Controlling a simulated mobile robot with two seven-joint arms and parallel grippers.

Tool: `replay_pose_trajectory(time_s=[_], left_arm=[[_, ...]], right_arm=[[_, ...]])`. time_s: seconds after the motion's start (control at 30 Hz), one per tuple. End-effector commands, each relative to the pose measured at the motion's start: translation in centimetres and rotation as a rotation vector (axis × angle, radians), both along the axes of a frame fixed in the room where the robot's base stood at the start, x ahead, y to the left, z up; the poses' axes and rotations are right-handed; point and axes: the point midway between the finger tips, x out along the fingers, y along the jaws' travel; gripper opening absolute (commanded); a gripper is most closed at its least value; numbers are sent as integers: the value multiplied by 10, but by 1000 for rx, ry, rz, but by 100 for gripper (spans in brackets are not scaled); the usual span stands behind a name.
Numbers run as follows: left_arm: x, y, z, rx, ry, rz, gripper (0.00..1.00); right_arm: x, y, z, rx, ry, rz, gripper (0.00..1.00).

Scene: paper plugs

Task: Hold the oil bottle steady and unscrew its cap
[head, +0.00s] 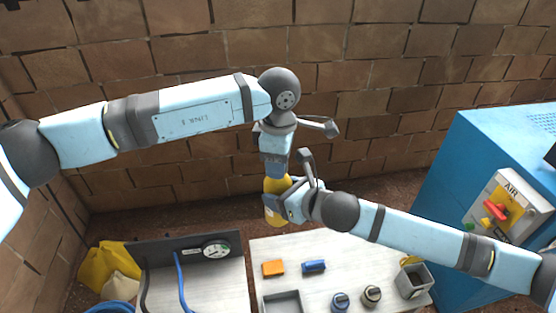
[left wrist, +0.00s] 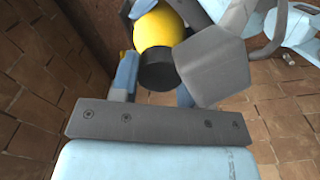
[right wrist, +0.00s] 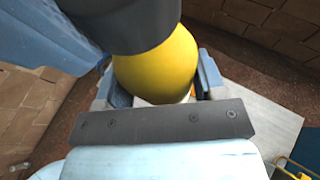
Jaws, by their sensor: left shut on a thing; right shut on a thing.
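The yellow oil bottle (head: 275,185) is held up in the air behind the workbench. My right gripper (head: 279,205) is shut around its body; the right wrist view shows the yellow body (right wrist: 158,68) between the two fingers. My left gripper (head: 274,168) is above, at the top of the bottle, shut on the dark cap (left wrist: 157,71). The cap also shows large at the top of the right wrist view (right wrist: 125,25). In the head view the cap is hidden by the left gripper. I cannot tell whether the cap has turned.
Below is a pale bench (head: 335,250) with an orange block (head: 273,268), a blue cylinder (head: 313,266), a grey tray (head: 283,302), two dark-capped pieces and a grey bin (head: 414,281). A gauge panel (head: 190,249) stands left, a blue cabinet (head: 445,170) right. A brick wall is behind.

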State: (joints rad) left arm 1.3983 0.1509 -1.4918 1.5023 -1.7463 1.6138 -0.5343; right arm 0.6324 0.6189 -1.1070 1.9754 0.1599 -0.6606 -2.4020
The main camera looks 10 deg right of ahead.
Motion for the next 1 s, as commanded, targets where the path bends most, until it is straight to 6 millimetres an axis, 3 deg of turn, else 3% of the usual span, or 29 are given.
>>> replay_pose_trajectory(time_s=[0.23, 0.53, 0.57, 0.67, 1.0], left_arm=[[0, 0, 0, 0, -1, 231, 14], [0, 0, 0, 0, -1, 259, 14], [0, 0, 0, 0, -1, 259, 47], [0, 0, 0, 0, -1, 259, 68], [0, 0, 4, -2, -1, 258, 68]], right_arm=[[0, 0, 0, 0, 0, 0, 0], [0, 0, 0, 0, 0, 0, 0], [0, 0, 0, 0, 0, 0, 0], [0, 0, 0, 0, 0, 0, 0], [0, 0, 0, 0, 0, 0, 0]])
